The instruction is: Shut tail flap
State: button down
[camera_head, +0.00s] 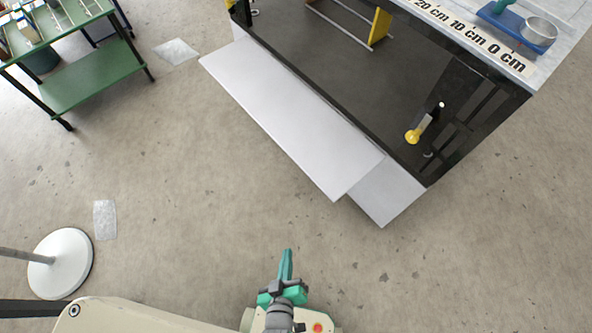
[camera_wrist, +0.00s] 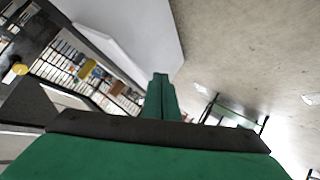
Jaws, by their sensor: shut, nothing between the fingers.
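The tail flap (camera_head: 290,118) is a long white panel along the near edge of a dark open-sided box (camera_head: 345,70). It juts outward from that edge, open, and lies roughly level over the floor. It also shows as a pale panel in the wrist view (camera_wrist: 130,35). My gripper (camera_head: 287,262) is green and shut with nothing in it. It is at the bottom middle of the head view, over bare floor, apart from the flap. In the wrist view its closed fingers (camera_wrist: 161,95) point towards the flap's end.
A shorter pale panel (camera_head: 388,190) sits beside the flap's right end. A yellow-knobbed handle (camera_head: 412,136) stands inside the box. A green shelf table (camera_head: 90,75) is at upper left, and a round white stand base (camera_head: 62,262) at lower left. Floor between is clear.

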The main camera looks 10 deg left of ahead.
jog(key=w+a+f+n+g+h, duration=0.2)
jog(key=w+a+f+n, duration=0.1)
jog(key=w+f+n, duration=0.4)
jog(key=w+a+f+n+g+h, duration=0.1)
jog(key=w+a+f+n, duration=0.3)
jog(key=f, duration=0.5)
jog(key=w+a+r+n+t+h, duration=0.1)
jog(key=w+a+r+n+h, duration=0.15)
jog(key=w+r+n, duration=0.35)
jog(key=w+a+r+n+t+h, duration=0.15)
jog(key=w+n+h, duration=0.25)
jog(key=w, duration=0.4)
jog(key=w+d, duration=0.6)
jog(key=w, duration=0.1)
jog(key=shift+r, duration=0.4)
jog(key=shift+w+g, duration=0.1)
jog(key=shift+g, duration=0.15)
